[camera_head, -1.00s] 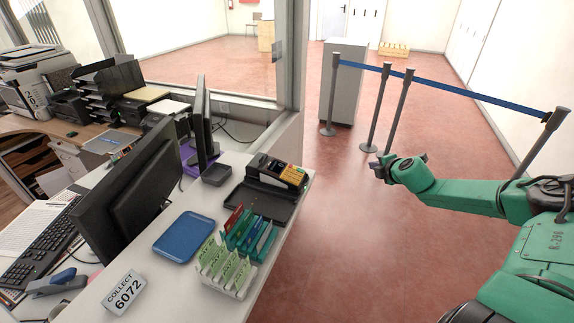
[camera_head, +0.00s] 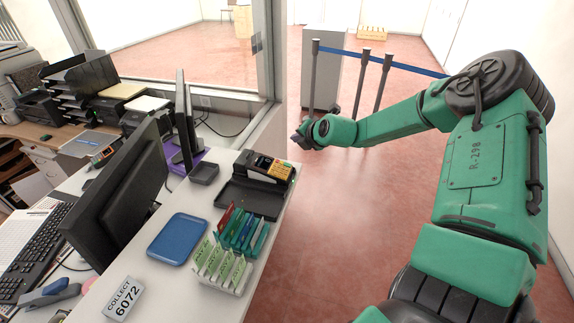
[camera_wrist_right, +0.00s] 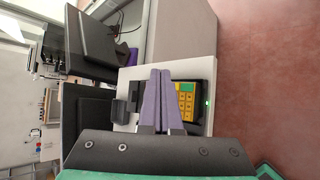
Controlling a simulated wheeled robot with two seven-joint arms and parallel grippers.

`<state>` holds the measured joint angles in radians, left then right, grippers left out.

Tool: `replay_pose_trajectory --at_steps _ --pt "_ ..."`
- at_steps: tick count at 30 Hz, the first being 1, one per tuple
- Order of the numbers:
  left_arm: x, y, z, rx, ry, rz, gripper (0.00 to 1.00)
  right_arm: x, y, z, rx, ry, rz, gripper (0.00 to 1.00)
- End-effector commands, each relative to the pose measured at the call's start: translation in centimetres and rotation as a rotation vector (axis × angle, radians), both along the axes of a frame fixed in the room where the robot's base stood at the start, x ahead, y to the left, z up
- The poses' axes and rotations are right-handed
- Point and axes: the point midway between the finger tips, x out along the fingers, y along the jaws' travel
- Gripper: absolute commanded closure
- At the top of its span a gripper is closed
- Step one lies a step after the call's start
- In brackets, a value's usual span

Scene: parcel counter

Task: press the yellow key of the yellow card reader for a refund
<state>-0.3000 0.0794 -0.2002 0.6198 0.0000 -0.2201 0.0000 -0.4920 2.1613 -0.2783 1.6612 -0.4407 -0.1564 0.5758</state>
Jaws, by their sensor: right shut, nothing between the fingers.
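The yellow card reader (camera_head: 271,168) stands at the far right end of the white counter, by a black tray. In the right wrist view its yellow keypad (camera_wrist_right: 187,101) shows just right of my fingers, with a green light on its right edge. I cannot tell which key is the refund key. My right gripper (camera_head: 300,138) is past the counter's right edge, to the right of and above the reader, apart from it. Its purple fingers (camera_wrist_right: 160,72) are shut and empty, and hide part of the reader's left side in the wrist view. My left gripper is not in view.
The black tray (camera_head: 247,198), a rack of coloured cards (camera_head: 240,228), a blue tray (camera_head: 177,239) and a COLLECT 6072 sign (camera_head: 122,298) stand on the counter. Monitors (camera_head: 118,185) stand at left. A glass partition post (camera_head: 268,50) rises behind.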

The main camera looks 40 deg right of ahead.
Motion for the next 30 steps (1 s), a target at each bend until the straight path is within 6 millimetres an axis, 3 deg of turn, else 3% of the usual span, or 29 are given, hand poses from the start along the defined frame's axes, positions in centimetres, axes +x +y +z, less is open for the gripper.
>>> replay_pose_trajectory --at_steps 15,21,30 --pt "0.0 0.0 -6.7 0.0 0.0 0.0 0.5 1.2 0.8 -7.5 -0.001 0.0 -0.001 1.0" --pt "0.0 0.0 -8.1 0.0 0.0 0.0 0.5 1.5 1.0 -8.5 0.0 -0.001 0.0 1.0" --pt "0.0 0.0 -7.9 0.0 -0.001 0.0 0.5 1.5 1.1 -8.3 0.0 -0.001 0.0 1.0"
